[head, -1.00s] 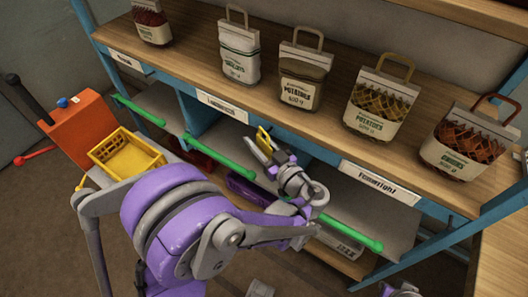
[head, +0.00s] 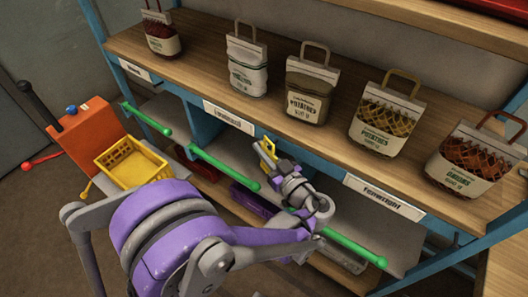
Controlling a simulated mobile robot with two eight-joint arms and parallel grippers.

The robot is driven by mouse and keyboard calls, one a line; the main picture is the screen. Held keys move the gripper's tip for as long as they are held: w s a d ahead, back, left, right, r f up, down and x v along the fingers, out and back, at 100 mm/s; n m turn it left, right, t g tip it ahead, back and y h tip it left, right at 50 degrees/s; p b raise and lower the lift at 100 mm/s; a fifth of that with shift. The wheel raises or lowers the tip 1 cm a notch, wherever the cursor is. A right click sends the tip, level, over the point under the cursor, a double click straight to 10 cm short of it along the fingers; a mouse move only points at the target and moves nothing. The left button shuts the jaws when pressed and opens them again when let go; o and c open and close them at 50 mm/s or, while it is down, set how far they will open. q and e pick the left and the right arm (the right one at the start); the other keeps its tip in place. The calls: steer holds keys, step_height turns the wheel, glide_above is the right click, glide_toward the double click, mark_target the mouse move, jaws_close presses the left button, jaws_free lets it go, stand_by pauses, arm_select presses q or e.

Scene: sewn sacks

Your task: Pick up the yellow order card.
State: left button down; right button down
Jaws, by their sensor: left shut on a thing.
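The yellow order card (head: 269,146) shows as a small yellow piece at the tips of my left gripper (head: 266,156). The gripper is shut on it, and the fingers hide part of the card. Gripper and card are in front of the shelf unit, below the edge of its wooden top and near the middle of the view. My right gripper is not in view.
Several labelled sacks, such as the potato sack (head: 311,92), stand along the wooden shelf (head: 205,60). Green rails (head: 224,167) run along the bay fronts below. A yellow basket (head: 131,163) and an orange box (head: 87,131) are at the left.

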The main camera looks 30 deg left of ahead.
arm_select(q)
steer(key=s+a, duration=0.1)
steer(key=s, duration=1.6)
steer(key=shift+s+a, duration=0.2)
steer(key=shift+s, duration=0.1)
steer(key=shift+f, duration=0.1)
steer(key=shift+n+g+y, duration=0.5)
steer(key=shift+n+g, duration=0.2)
steer(key=shift+g, duration=0.1)
steer(key=w, duration=0.6)
steer(key=w+d+p, duration=0.1)
steer(key=w, duration=0.5)
steer(key=w+f+p, duration=0.1)
steer(key=w, duration=0.6)
steer(key=shift+d+f, duration=0.1)
steer(key=shift+d, duration=0.15)
steer(key=shift+w+f, duration=0.1)
